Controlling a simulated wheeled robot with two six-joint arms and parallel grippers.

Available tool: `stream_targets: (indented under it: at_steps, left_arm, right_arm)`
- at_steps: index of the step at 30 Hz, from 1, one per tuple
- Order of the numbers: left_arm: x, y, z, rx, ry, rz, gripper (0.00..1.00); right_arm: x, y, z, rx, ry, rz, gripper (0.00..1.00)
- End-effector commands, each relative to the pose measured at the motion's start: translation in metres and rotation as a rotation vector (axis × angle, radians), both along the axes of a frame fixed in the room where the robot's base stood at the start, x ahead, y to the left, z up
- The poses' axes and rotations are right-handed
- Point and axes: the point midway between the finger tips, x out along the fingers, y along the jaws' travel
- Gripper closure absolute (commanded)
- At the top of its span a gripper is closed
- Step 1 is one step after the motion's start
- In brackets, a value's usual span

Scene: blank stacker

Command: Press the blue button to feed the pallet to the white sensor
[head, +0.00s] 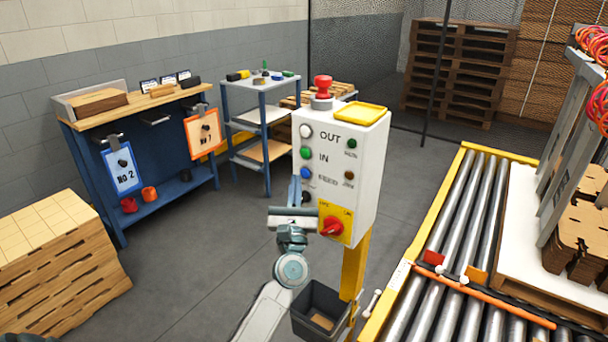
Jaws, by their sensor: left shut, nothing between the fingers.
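The blue button (306,173) is on the front of a white control box (365,150), beside the FEED label and below the white and green buttons. My left gripper (295,188) is shut and empty, pointing up just left of and below the blue button. I cannot tell whether it touches the box. A wooden pallet (512,288) with a white sheet and brown blanks on it sits on the roller conveyor (440,225) at the right. My right gripper is not in view.
The box stands on a yellow post (354,265) with a dark bin (318,312) at its foot. It also carries a red mushroom button (322,85) and a red rotary switch (333,226). A blue workbench (150,195) stands at the left. The grey floor between is clear.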

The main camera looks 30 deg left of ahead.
Motion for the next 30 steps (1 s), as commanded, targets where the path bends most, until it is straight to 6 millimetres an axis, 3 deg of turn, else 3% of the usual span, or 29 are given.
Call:
stream_targets:
  at_steps: [30]
  left_arm:
    - [0.012,-0.001,0.0,-0.001,0.0,-0.001,1.0]
  right_arm:
    - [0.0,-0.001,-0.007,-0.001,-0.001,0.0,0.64]
